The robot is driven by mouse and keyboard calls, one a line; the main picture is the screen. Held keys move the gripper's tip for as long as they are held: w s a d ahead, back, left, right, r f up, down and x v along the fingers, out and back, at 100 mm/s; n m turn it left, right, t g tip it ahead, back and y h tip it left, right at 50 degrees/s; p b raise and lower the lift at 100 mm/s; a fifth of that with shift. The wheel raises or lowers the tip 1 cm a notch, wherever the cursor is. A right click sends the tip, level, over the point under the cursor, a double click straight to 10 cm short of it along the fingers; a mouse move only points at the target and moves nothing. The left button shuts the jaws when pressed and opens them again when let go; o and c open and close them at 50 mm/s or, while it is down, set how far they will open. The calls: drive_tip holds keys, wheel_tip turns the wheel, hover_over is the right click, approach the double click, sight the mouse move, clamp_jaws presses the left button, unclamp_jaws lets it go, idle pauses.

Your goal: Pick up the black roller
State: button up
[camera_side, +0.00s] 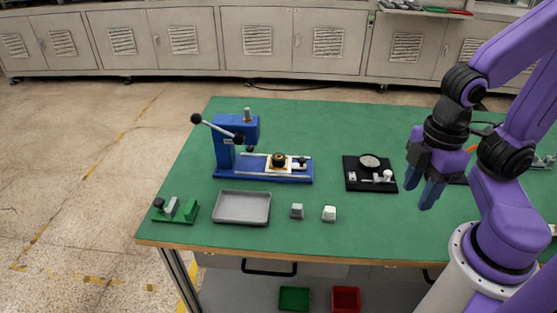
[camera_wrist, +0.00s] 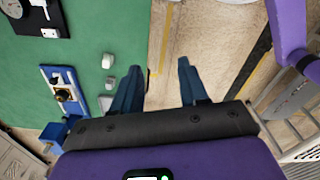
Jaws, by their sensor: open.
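My gripper (camera_side: 421,190) is open and empty, held above the right part of the green table, right of the black plate fixture. In the wrist view its blue fingers (camera_wrist: 160,68) are apart with bare floor between them. Another small dark part (camera_side: 158,203) is at the left end of a green fixture. I cannot tell which of these is the black roller. My gripper is well apart from both.
The blue lever press (camera_side: 238,135) stands tall at the back left. A grey tray (camera_side: 242,207), two small pale blocks (camera_side: 297,211) (camera_side: 329,213), the green fixture (camera_side: 191,210) and the black plate fixture (camera_side: 353,163) are on the table (camera_side: 300,240). The front right of the table is clear.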

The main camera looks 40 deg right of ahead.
drive_tip(key=shift+o, duration=0.9)
